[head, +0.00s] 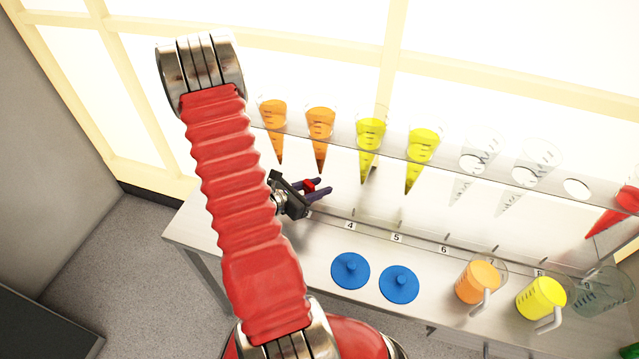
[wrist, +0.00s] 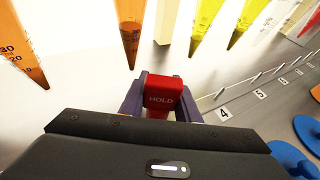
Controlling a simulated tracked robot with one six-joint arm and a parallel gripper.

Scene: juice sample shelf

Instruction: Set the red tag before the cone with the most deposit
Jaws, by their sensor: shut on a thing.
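My gripper (head: 319,189) is shut on the red tag (head: 309,186), which reads HOLD in the wrist view (wrist: 161,98). It holds the tag in front of the rack, left of the number 4 label. Several cones hang in a row in the clear rack: a left orange cone (head: 272,117), a second orange cone (head: 320,123), a left yellow cone (head: 370,135), a right yellow cone (head: 423,145) and a red cone (head: 626,200) at the right edge. The orange and yellow cones have darker deposit in their tips; I cannot tell which has most. My arm may hide cones farther left.
Two clear, empty-looking cones (head: 474,160) and an empty hole (head: 577,188) are farther right. Two blue lids (head: 350,270), an orange jug (head: 478,281), a yellow jug (head: 541,297) and a clear jug stand on the bench front. The numbered strip (head: 397,238) runs below the cones.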

